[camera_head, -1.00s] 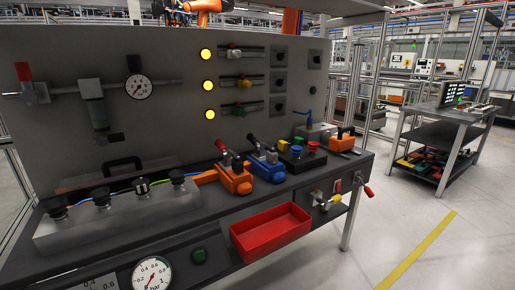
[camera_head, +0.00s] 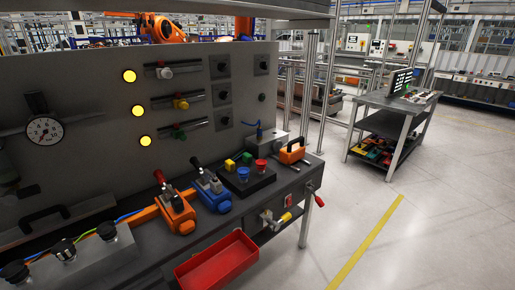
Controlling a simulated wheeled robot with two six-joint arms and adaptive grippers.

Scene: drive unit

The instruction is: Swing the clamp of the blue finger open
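The blue finger (camera_head: 213,193) is a blue block on the bench, right of an orange finger (camera_head: 176,213) of the same shape. The blue finger's clamp (camera_head: 202,171) is a dark lever that stands up and leans to the left over the block. The orange finger has a similar lever with a red tip. Whether the blue clamp is pressed on anything is too small to tell. Neither of my grippers is in view.
A red tray (camera_head: 217,262) sits at the bench's front edge. A black box with coloured buttons (camera_head: 246,180) and an orange-handled case (camera_head: 292,151) stand right of the blue finger. A panel (camera_head: 100,120) rises behind. Open floor (camera_head: 420,230) lies to the right.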

